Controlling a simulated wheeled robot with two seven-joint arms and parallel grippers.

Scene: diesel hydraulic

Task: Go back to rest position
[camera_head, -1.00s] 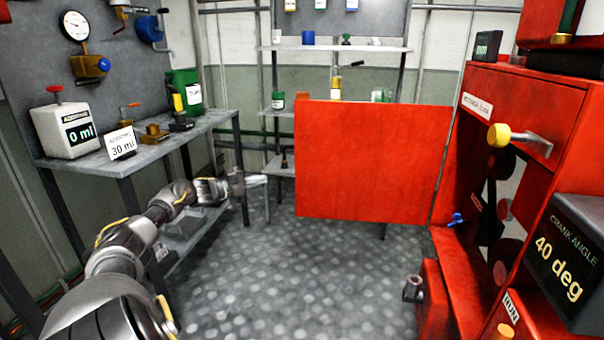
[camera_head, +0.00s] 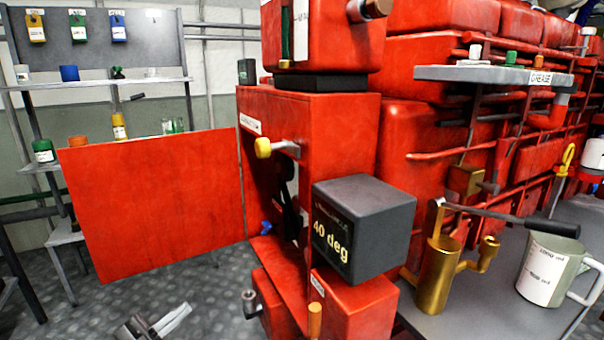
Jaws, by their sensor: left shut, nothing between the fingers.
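My left gripper (camera_head: 176,318) shows at the bottom edge of the head view, left of centre, over the dark dimpled floor. Its metal fingers are shut with nothing between them, and they point up and right. It is apart from the red cabinet and touches nothing that I can see. Most of my left arm is below the picture's edge. My right gripper and right arm are not in view.
An open red door panel (camera_head: 155,205) stands beyond my left gripper. The red engine cabinet (camera_head: 340,115) with the "40 deg" box (camera_head: 365,230) is to its right. A bench holds a brass pump (camera_head: 437,275) and a measuring jug (camera_head: 545,268). Floor around the gripper is clear.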

